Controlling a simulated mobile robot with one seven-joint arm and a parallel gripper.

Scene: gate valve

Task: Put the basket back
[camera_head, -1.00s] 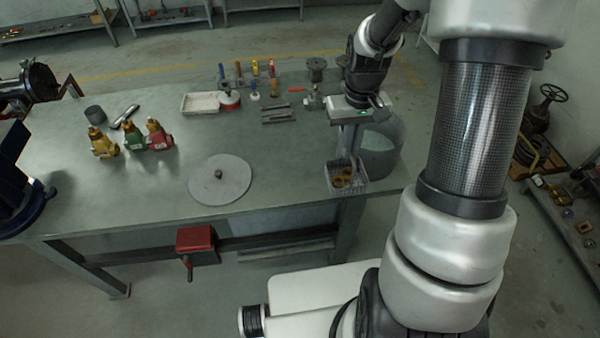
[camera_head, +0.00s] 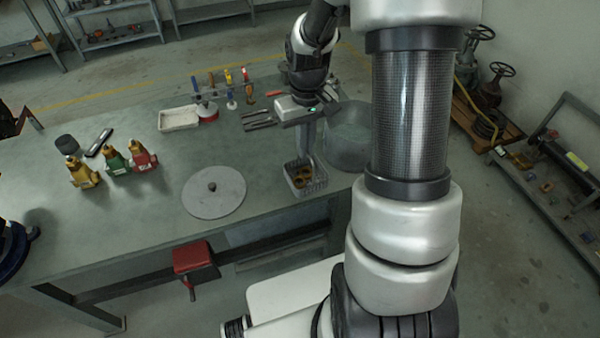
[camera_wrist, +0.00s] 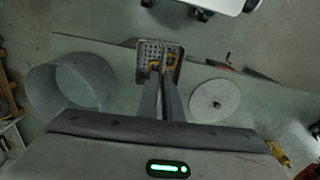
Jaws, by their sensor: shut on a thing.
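The basket (camera_head: 305,182) is a small grey wire-mesh box with orange-brown rings inside. It is at the front right edge of the workbench in the head view, and it also shows in the wrist view (camera_wrist: 144,70) beyond my fingers. My gripper (camera_head: 304,162) points down into it, with its two fingers (camera_wrist: 165,76) close together. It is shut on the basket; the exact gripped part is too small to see. I cannot tell whether the basket's bottom touches the bench.
A large grey open cylinder (camera_head: 349,145) stands just right of the basket. A grey disc with a knob (camera_head: 214,193) lies to the left. Valves in yellow, green and red (camera_head: 143,158), a white tray (camera_head: 178,119) and upright tools (camera_head: 230,88) stand farther off. The bench (camera_head: 130,222) is bare at front left.

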